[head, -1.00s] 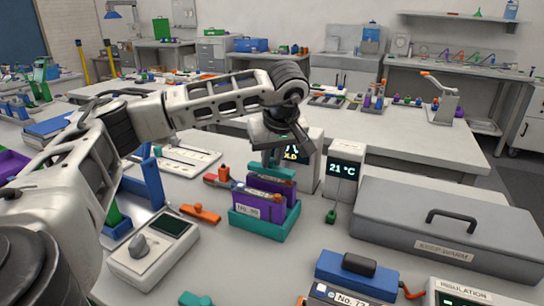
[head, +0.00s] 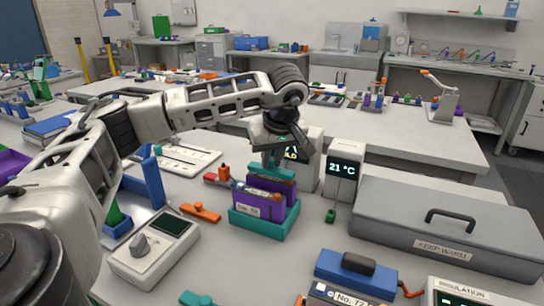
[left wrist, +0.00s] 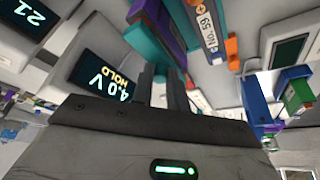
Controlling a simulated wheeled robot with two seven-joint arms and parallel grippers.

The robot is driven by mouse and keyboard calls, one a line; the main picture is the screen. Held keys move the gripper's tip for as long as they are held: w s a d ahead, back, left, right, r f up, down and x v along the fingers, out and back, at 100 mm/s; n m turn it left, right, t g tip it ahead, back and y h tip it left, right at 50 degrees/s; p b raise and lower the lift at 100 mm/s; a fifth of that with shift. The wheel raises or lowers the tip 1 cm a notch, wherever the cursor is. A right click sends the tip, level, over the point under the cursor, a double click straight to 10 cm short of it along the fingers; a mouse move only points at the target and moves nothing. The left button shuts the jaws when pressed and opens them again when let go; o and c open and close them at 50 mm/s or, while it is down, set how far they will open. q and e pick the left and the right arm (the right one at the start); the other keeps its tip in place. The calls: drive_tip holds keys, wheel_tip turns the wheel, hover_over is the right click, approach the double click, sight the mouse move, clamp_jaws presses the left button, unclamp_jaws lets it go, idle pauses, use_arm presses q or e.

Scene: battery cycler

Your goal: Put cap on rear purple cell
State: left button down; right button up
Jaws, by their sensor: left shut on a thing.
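My left gripper (head: 272,157) points down and is shut on a teal cap (head: 275,171), which lies right along the top of the rear purple cell (head: 272,186). From here I cannot tell whether the cap is fully seated. The front purple cell (head: 258,203), with a numbered label, stands before it. Both cells are upright in a teal holder (head: 275,228). In the left wrist view, the gripper's dark fingers (left wrist: 160,85) reach toward the teal cap (left wrist: 152,42); their tips hide part of it. My right gripper is not in view.
A display reading 4.0 V HOLD (left wrist: 102,78) stands close behind the holder. A 21 °C display (head: 343,169) and a grey KEEP-WARM box (head: 450,220) are to the right. An orange piece (head: 200,212) and a meter (head: 152,250) lie left.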

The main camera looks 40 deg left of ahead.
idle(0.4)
use_arm(q)
drive_tip(key=shift+f, duration=0.45)
idle(0.3)
drive_tip(key=c, duration=1.3)
unclamp_jaws()
drive_tip(key=o, duration=0.5)
